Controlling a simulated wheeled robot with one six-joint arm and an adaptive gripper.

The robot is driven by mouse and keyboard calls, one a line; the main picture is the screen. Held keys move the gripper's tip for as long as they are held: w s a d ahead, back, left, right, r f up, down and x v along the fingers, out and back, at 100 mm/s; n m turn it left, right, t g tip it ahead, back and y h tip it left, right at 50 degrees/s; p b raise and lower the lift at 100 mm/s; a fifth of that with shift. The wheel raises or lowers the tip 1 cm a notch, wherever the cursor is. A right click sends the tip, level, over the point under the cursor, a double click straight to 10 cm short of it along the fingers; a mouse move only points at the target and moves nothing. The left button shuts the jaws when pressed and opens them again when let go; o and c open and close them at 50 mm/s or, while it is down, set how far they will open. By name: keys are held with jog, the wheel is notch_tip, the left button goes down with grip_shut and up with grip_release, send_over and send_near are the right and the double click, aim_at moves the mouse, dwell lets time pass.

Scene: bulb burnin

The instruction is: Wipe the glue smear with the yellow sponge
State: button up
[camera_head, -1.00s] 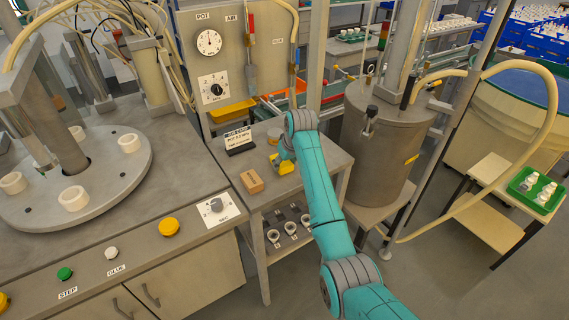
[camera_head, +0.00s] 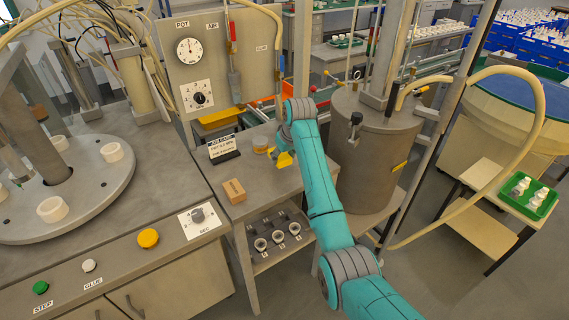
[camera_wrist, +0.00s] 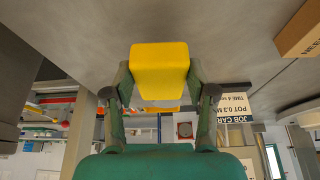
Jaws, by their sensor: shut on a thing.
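The yellow sponge (camera_head: 284,160) is over the grey side table (camera_head: 262,189), partly hidden by my teal arm. In the wrist view the sponge (camera_wrist: 160,62) sits between the two fingers of my gripper (camera_wrist: 160,80), which is shut on it. The grey table surface (camera_wrist: 90,35) fills the upper part of that view, close to the sponge. I cannot tell whether the sponge touches the table. I cannot make out the glue smear in either view.
A tan block (camera_head: 234,191) lies left of the sponge. A large grey pot (camera_head: 373,150) stands right of the table. Small cups (camera_head: 278,237) sit on the lower shelf.

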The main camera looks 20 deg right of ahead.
jog(key=shift+r, duration=1.95)
